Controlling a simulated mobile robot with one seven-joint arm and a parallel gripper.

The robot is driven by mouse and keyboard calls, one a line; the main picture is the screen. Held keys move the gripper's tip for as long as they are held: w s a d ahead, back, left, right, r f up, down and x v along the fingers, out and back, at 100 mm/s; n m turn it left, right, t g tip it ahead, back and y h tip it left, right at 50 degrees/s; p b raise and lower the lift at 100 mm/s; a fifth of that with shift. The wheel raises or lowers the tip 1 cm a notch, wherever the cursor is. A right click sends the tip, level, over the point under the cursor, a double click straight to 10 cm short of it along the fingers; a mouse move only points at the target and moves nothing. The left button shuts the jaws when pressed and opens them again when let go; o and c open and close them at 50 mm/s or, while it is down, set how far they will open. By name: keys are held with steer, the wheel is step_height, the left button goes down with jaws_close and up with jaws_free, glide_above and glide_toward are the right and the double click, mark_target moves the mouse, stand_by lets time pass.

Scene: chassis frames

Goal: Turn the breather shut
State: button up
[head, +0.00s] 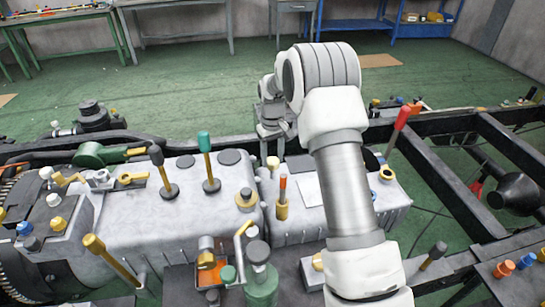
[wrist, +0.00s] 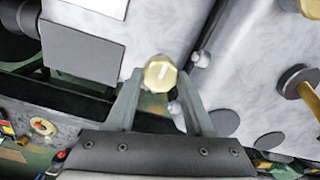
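The brass-coloured cap that I take for the breather (wrist: 160,73) has a faceted rim and a pale bar mark on top. It stands on the grey housing near a seam. In the wrist view my gripper (wrist: 159,82) has its two grey fingers apart, one on each side of the cap. Narrow gaps seem to show, and I see no firm contact.
A green-topped lever (head: 206,155) and a black-topped lever (head: 160,168) stand left of the cap. An orange-topped brass post (head: 282,198) is in front of it. A red-handled lever (head: 399,128) rises right of my arm. Green floor (head: 190,90) lies open beyond the chassis.

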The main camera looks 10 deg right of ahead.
jaws_close()
steer(key=shift+m, duration=0.3)
steer(key=m, duration=0.3)
steer(key=shift+m, duration=0.4)
steer(key=m+p, duration=0.1)
steer(key=m, duration=0.8)
steer(key=shift+p, duration=0.3)
steer(key=shift+m+p, duration=0.4)
steer(key=shift+m, duration=1.8)
